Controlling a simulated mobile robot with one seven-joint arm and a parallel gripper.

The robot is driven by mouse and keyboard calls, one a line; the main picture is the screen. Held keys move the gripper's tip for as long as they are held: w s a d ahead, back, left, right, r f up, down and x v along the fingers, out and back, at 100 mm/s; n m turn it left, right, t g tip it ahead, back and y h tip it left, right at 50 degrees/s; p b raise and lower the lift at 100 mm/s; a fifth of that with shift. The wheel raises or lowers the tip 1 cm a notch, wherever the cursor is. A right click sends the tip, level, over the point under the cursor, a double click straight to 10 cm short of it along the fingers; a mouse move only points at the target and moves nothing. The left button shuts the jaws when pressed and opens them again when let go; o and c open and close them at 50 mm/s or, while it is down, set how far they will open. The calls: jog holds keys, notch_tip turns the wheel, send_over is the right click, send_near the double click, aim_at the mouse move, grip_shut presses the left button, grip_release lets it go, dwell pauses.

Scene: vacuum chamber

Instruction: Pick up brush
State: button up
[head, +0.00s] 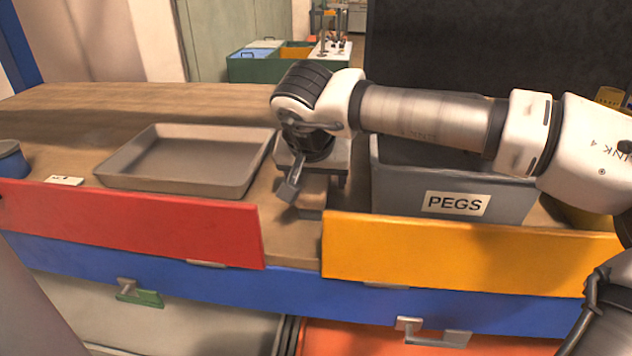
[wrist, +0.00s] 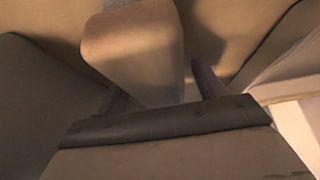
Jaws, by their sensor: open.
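My gripper (head: 314,186) points down at the table between the grey tray and the PEGS bin, with its fingers apart. In the wrist view, a tan, rounded, paddle-like piece (wrist: 133,48) reaches in between the two open fingers (wrist: 160,88); it looks like part of the brush, but I cannot be sure. Its lower end is hidden behind the gripper body. In the head view, my gripper and arm cover most of that spot, and I cannot make out the brush clearly there.
The shallow grey tray (head: 190,187) lies just left of my gripper. The grey PEGS bin (head: 400,200) stands close on the right. Red (head: 130,220) and yellow (head: 460,258) panels line the table's front edge, with a gap below my gripper. The table's back left is clear.

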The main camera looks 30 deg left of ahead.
jog(key=shift+f, duration=0.15)
jog(key=c, duration=1.1)
jog(key=shift+r, duration=0.5)
notch_tip(320, 180, up, 10)
jog(key=shift+f+b, duration=0.2)
jog(key=shift+b, duration=0.15)
